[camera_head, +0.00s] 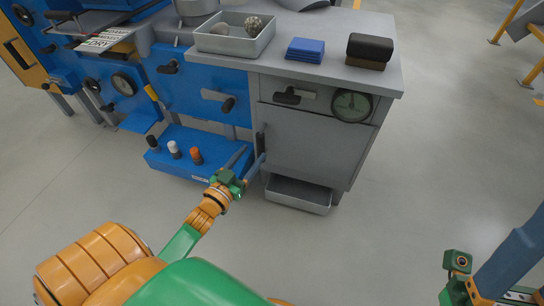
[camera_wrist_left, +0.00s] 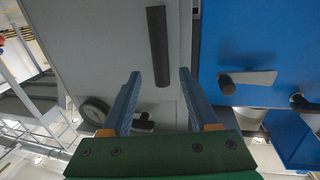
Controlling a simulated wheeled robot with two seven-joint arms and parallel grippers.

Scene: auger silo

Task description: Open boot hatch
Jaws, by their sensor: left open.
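The grey hatch door (camera_head: 310,149) on the front of the grey cabinet looks closed. I take it for the boot hatch. A dark upright bar handle (camera_head: 261,139) sits at its left edge. In the left wrist view the same dark handle (camera_wrist_left: 158,45) shows on the grey panel (camera_wrist_left: 95,45). My left gripper (camera_head: 252,156) is open just in front of the handle. In the wrist view the handle's end lies between the two blue-grey fingers (camera_wrist_left: 159,73), with a gap on each side; I cannot tell the depth. My right gripper (camera_head: 500,272) is partly in view at the lower right.
A grey tray (camera_head: 297,196) sits under the hatch. A dial (camera_head: 352,105) and a dark knob (camera_head: 287,96) are above it. A blue base with several knobs (camera_head: 185,158) stands to the left. The countertop (camera_head: 330,68) holds a bin (camera_head: 235,43) and blocks. Floor to the right is clear.

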